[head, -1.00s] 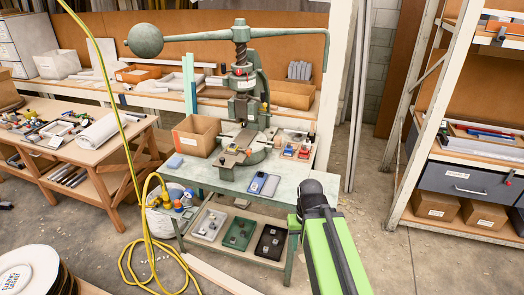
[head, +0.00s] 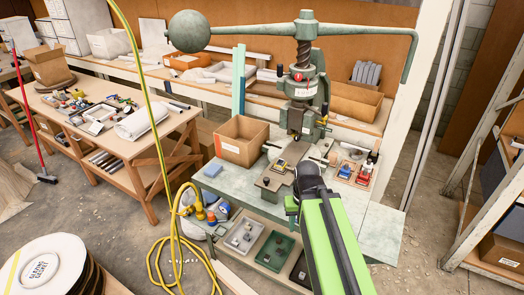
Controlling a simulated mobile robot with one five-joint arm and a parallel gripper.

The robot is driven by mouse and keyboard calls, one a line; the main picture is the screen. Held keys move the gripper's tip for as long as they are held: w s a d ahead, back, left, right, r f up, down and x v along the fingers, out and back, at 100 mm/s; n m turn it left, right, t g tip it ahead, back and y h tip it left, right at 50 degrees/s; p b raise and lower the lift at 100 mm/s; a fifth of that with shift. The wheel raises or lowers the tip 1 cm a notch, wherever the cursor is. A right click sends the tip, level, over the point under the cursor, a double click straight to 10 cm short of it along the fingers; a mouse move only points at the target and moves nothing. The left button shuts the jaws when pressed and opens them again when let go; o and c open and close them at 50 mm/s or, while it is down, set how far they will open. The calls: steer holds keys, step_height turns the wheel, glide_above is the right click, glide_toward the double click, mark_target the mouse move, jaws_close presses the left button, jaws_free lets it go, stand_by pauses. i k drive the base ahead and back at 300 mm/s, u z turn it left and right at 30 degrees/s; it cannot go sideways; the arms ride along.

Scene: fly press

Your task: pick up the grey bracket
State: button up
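My gripper (head: 310,178) is the dark end of my green arm, seen from behind, in front of the fly press (head: 302,88). Its fingers are hidden, so I cannot tell whether it is open or holds anything. I cannot pick out the grey bracket for certain. Small metal pieces lie on the dark plate (head: 272,184) at the press's foot, too small to name. My arm covers part of the green bench top (head: 232,187).
A cardboard box (head: 240,140) and a blue block (head: 212,170) are on the bench's left. Small red and blue items (head: 346,170) are on its right. A grey tray (head: 244,234) and a green tray (head: 273,250) sit below. A yellow hose (head: 173,220) hangs at the left.

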mark_target(281, 162)
steer(key=u, duration=0.85)
steer(key=i, duration=1.3)
steer(key=u, duration=0.95)
